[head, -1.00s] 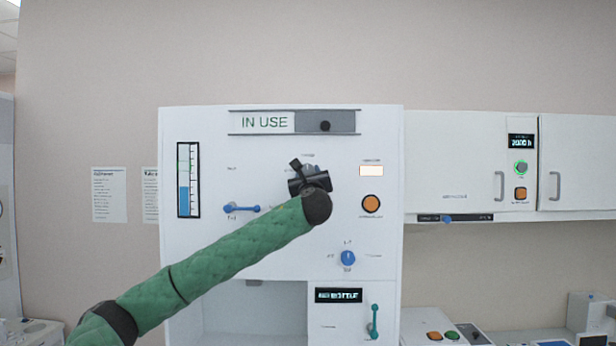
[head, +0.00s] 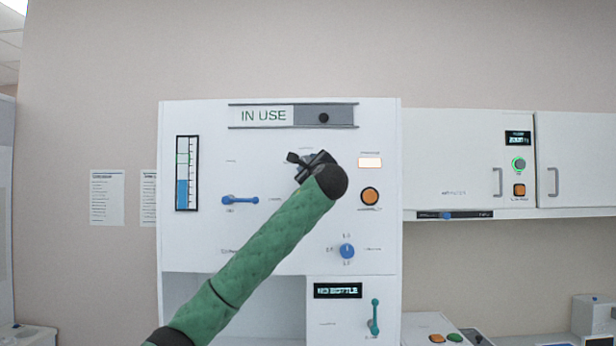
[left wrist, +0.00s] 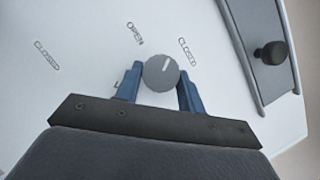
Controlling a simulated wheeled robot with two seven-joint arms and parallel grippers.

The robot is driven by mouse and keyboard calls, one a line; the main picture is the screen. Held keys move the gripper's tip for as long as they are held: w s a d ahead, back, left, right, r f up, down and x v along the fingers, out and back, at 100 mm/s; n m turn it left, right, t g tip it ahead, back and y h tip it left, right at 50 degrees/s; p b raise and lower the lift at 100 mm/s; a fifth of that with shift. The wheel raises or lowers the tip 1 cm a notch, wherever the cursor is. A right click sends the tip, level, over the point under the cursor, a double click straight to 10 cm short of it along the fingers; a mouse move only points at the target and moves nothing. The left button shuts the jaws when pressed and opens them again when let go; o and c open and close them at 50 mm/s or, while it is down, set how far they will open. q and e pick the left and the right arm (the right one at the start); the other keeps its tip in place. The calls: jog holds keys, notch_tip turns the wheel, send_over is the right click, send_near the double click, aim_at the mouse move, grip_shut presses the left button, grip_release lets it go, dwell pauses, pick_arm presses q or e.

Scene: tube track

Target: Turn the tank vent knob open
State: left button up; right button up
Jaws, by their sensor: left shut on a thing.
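The vent knob (left wrist: 158,77) is a round grey dial with a white pointer mark, on the white panel in the left wrist view. Its labels read OPEN in the middle and CLOSED on either side. The pointer mark leans towards the upper right; which label it meets exactly I cannot tell. My left gripper (left wrist: 160,71) has its blue fingers on both sides of the knob and is shut on it. In the head view my left gripper (head: 312,166) is at the upper middle of the panel and mostly hides the knob. My right gripper is not in view.
The white panel (head: 215,254) also carries an IN USE slider (head: 323,118), a level gauge (head: 187,172), a blue lever (head: 240,200), an orange button (head: 370,196) and a blue knob (head: 347,251). A white cabinet (head: 575,160) hangs to the right.

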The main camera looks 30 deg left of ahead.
pick_arm(q)
jog(key=shift+w+d+r+n+g+h+b, duration=0.1)
jog(key=shift+n+g+h+b, duration=0.4)
jog(key=shift+n+b, duration=1.1)
jog(key=shift+s+a+r+n+g+h+b, duration=0.1)
jog(key=shift+n+g+b, duration=0.7)
jog(key=shift+n, duration=1.6)
jog(key=shift+w+d+r+n+g+h+b, duration=0.1)
jog(key=shift+n+g+h+b, duration=0.2)
jog(key=shift+n+g+b, duration=1.15)
pick_arm(e)
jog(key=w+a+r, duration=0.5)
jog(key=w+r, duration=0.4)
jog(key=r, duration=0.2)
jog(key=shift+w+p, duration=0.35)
jog(key=shift+p, duration=0.05)
pick_arm(q)
jog(key=shift+n+t, duration=0.55)
jog(key=shift+t, duration=0.2)
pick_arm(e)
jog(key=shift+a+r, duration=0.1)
pick_arm(q)
jog(key=o, duration=1)
jog(key=shift+r, duration=0.1)
